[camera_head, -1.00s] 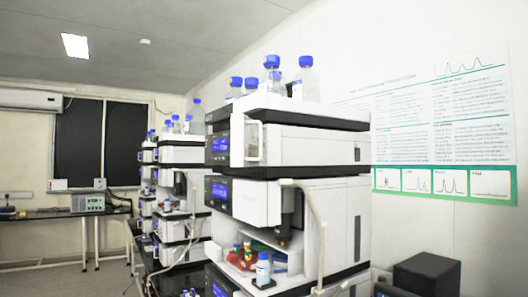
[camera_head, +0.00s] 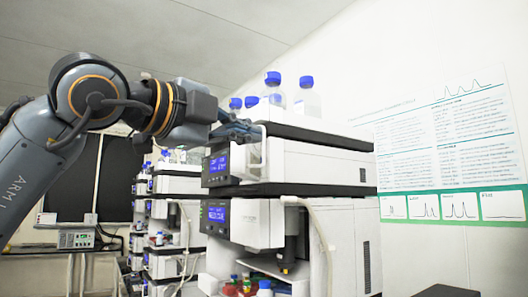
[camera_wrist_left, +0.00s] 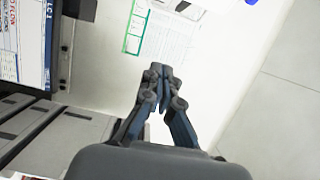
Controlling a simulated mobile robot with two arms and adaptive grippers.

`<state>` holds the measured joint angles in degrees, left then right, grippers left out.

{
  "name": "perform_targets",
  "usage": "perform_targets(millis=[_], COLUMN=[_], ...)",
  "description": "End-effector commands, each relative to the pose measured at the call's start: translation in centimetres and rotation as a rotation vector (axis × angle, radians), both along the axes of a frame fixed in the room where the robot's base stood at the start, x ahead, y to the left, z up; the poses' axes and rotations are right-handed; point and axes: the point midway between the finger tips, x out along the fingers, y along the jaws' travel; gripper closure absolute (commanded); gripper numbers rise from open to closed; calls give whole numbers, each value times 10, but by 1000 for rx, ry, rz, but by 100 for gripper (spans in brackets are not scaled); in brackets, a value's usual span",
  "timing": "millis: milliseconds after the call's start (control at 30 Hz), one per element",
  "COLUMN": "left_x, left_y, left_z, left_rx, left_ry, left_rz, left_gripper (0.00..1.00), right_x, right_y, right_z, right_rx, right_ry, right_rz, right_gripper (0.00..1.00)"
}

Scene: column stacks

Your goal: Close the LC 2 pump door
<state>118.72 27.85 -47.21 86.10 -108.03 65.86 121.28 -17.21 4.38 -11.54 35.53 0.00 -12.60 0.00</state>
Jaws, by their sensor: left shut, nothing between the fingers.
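The nearest column stack (camera_head: 318,163) stands at the centre of the head view. Its top module has a blue display (camera_head: 218,164) and a white door-like panel with a frame-shaped handle (camera_head: 254,152) at the front. No LC 2 label is readable, and I cannot tell how far this panel stands open. My left gripper (camera_head: 246,130) is beside the module's upper front edge, close to the handle; contact cannot be told. In the left wrist view its fingers (camera_wrist_left: 160,72) are together and empty, with the stack mostly out of sight. My right gripper is not in view.
Blue-capped bottles (camera_head: 307,97) stand on top of the stack. Small bottles (camera_head: 240,286) sit in an open lower bay, and a pale tube (camera_head: 318,230) hangs in front. More stacks (camera_head: 172,215) stand behind at left.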

Motion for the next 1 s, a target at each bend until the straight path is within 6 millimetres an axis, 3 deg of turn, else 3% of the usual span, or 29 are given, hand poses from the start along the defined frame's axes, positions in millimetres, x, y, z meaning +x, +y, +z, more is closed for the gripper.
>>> perform_targets(millis=[167, 567, 800, 1000], left_x=[10, 75, 87, 89], left_y=[-9, -61, -31, -23], left_z=[5, 8, 5, 3], left_rx=[0, 0, -2, -2], left_ry=[-3, 0, -4, -4], left_rz=[9, 6, 8, 6], left_gripper=[100, 100, 100, 100], right_x=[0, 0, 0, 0], right_y=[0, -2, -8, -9], right_z=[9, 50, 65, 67], right_rx=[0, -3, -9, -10], right_ry=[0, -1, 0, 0], right_rz=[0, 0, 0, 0], right_gripper=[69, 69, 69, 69])
